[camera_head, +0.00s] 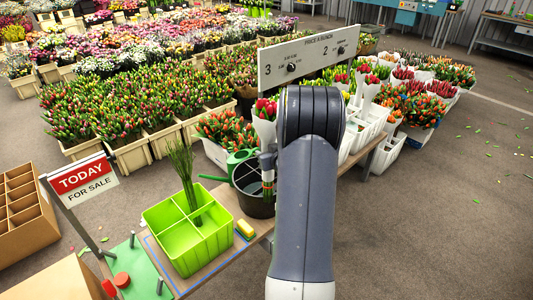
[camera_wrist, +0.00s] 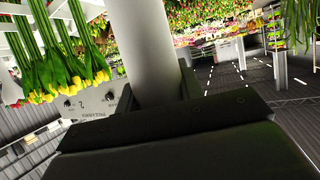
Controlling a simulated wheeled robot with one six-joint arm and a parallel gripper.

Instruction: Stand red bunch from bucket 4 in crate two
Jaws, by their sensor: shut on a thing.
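A red tulip bunch (camera_head: 265,112) in a white sleeve stands upright just left of my arm in the head view. My gripper (camera_head: 267,163), partly hidden by the arm, is shut on it around the lower sleeve. The stems hang in front of a dark pot (camera_head: 250,203). In the wrist view the pale sleeve (camera_wrist: 145,40) rises from the black jaws, its blooms out of sight. A bright green divided crate (camera_head: 167,217) stands left of the gripper, with thin green stems (camera_head: 185,180) in it. I cannot read a number on the crate or on the white buckets (camera_head: 391,150).
A green watering can (camera_head: 238,160) is beside the dark pot. A yellow block (camera_head: 245,229) lies right of the crate. A price board (camera_head: 308,55) stands behind my arm. A sale sign (camera_head: 82,180) is at the left. Open floor (camera_head: 440,230) lies right.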

